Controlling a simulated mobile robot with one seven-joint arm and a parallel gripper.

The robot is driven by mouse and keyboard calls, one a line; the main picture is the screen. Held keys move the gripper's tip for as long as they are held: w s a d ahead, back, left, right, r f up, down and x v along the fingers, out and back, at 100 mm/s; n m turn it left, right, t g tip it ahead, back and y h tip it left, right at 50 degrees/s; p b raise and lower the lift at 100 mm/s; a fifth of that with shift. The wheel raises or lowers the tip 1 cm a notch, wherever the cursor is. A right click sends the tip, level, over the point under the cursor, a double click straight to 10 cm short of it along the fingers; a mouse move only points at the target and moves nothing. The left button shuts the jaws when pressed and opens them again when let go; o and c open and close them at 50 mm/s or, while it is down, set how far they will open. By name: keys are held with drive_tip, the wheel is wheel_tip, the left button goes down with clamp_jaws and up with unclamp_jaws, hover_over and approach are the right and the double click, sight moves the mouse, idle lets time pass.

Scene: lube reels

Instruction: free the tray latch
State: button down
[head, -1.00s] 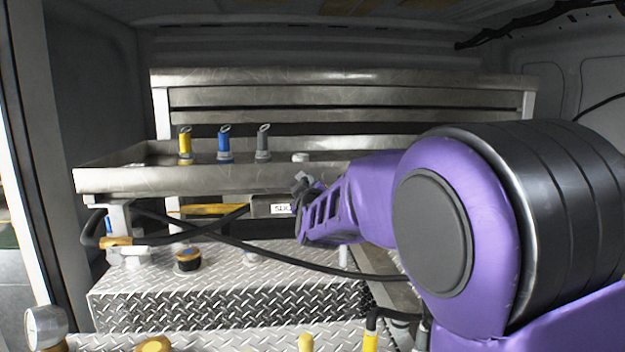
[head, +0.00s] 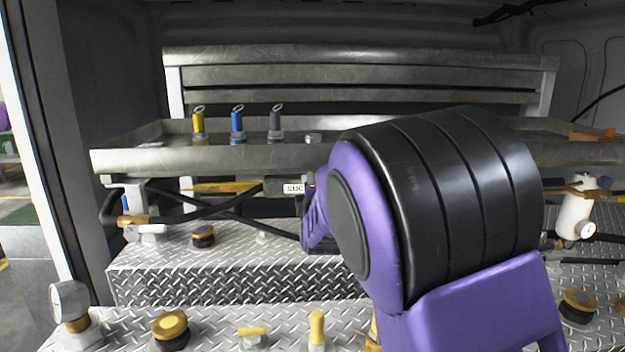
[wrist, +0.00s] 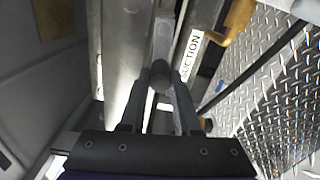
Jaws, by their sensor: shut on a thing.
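The steel tray (head: 240,158) runs across the back above the diamond-plate deck. In the wrist view its long metal edge (wrist: 120,50) runs up the picture. My gripper (wrist: 161,82) has its two fingers closed on a grey round-ended knob, which I take to be the tray latch (wrist: 160,73). The knob sits in front of a flat pale metal bar (wrist: 164,40). How far the fingers reach along it is hidden. In the head view my arm covers the fingertips and the latch; only part of the purple hand shows just below the tray front.
A white SUCTION label (wrist: 192,55) is right beside the fingers. Yellow, blue (head: 237,125) and grey (head: 275,124) nozzles stand on the tray. Black hoses (head: 225,210) cross below it. A gauge (head: 70,303) and brass-topped caps (head: 170,326) stand on the front deck.

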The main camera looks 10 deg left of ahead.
drive_tip(key=shift+d+f+n, duration=0.1)
drive_tip(key=shift+f+n, duration=0.15)
drive_tip(key=shift+n, duration=0.4)
drive_tip(key=shift+f+n, duration=0.25)
drive_tip(key=shift+n, duration=0.4)
drive_tip(key=c, duration=0.6)
unclamp_jaws()
drive_tip(key=shift+w+f, duration=0.1)
drive_tip(key=s+d, duration=0.1)
drive_tip(key=s, duration=0.4)
drive_tip(key=s+d, duration=0.1)
drive_tip(key=s, duration=0.5)
drive_tip(key=s+d, duration=0.1)
drive_tip(key=s, duration=0.5)
drive_tip(key=shift+s+d+p, duration=0.1)
drive_tip(key=shift+d+p, duration=0.2)
drive_tip(key=shift+d, duration=0.1)
